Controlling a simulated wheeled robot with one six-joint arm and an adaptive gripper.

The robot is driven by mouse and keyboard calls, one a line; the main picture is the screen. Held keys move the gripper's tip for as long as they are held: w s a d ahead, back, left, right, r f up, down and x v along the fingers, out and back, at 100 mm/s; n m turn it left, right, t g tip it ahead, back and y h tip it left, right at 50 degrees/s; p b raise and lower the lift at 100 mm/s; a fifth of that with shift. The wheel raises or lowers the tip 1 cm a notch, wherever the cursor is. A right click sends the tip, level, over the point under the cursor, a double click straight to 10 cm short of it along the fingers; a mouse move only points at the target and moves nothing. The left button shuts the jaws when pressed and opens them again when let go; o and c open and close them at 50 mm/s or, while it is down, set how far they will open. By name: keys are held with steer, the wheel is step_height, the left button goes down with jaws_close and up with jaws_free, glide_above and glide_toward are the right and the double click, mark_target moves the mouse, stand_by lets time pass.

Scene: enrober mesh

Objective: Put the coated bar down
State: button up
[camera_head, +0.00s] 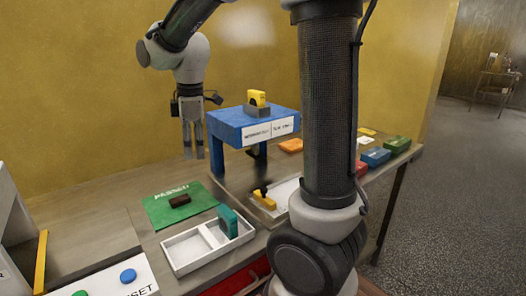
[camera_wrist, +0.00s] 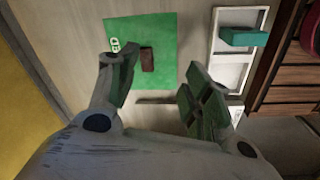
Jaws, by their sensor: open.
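The coated bar (camera_head: 180,201) is a small dark brown block lying on a green mat (camera_head: 158,213) with white lettering. In the wrist view the bar (camera_wrist: 148,59) lies on the middle of the mat (camera_wrist: 160,28), apart from both fingers. My gripper (camera_head: 193,156) hangs fingers down above the table, higher than the bar and behind it in the head view. It is open and empty; in the wrist view its two fingers (camera_wrist: 160,85) are spread wide, with the bar showing beyond the gap between them.
A white divided tray (camera_head: 178,262) with a teal block (camera_head: 228,221) stands in front of the mat. A blue stand (camera_head: 225,128) with a yellow and grey item (camera_head: 257,100) is to the right. A panel with buttons (camera_head: 128,276) is at the front left.

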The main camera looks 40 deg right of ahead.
steer(key=s+d+r+m+t, duration=0.1)
steer(key=s+d+m, duration=0.4)
steer(key=s, duration=0.5)
steer(key=s+d+r+m+t, duration=0.2)
steer(key=s+d+m, duration=0.2)
steer(key=s+m, duration=0.4)
steer(key=s, duration=0.2)
steer(key=shift+s+d+r+m, duration=0.15)
steer(key=shift+s+d+m, duration=0.2)
steer(key=shift+s+m, duration=0.05)
